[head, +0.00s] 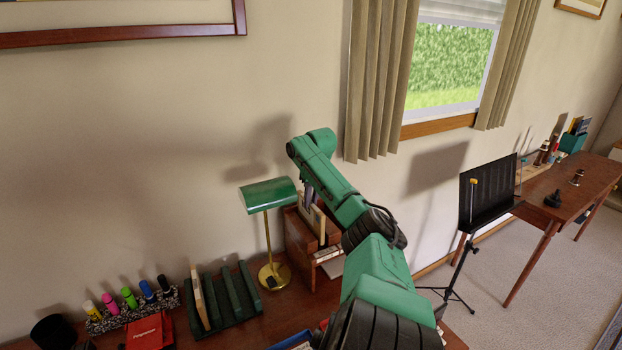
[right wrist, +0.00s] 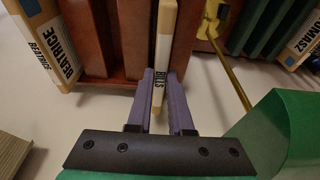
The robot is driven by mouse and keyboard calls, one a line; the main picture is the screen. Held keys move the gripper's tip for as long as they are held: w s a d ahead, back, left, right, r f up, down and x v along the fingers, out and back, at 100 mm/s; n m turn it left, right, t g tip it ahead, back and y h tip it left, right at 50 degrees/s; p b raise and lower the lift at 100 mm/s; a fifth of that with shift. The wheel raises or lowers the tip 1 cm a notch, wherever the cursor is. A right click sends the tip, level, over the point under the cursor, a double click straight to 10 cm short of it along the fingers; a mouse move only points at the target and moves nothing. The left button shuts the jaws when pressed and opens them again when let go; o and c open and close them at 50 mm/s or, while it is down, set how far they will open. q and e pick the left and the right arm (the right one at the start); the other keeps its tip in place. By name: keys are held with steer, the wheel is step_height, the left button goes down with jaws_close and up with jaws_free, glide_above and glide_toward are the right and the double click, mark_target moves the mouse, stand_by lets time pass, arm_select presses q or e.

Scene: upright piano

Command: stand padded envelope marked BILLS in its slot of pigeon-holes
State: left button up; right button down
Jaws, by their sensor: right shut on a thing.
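My right gripper (right wrist: 161,80) is shut on the padded envelope marked BILLS (right wrist: 165,35), a tan, thin envelope with a dark-lettered white label. In the right wrist view it is held between two purple fingers, its far part between reddish-brown wooden panels of the pigeon-holes (right wrist: 102,40). How deep it sits in the slot, and whether it touches the bottom, I cannot tell. In the head view the pigeon-holes (head: 297,238) stand on the desk beside the lamp, and my right arm hides much of the gripper and envelope. My left gripper is not in view.
A green-shaded brass lamp (head: 268,195) stands close left of the pigeon-holes. A dark green rack (head: 234,300) holding a tan item is farther left, near several coloured markers (head: 130,297).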

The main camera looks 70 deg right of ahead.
steer(key=shift+f, duration=0.85)
steer(key=c, duration=0.7)
jaws_free()
steer(key=shift+c, duration=0.2)
steer(key=shift+r, duration=0.1)
steer(key=b+v, duration=0.2)
steer(key=v, duration=1.2)
steer(key=shift+r, duration=0.25)
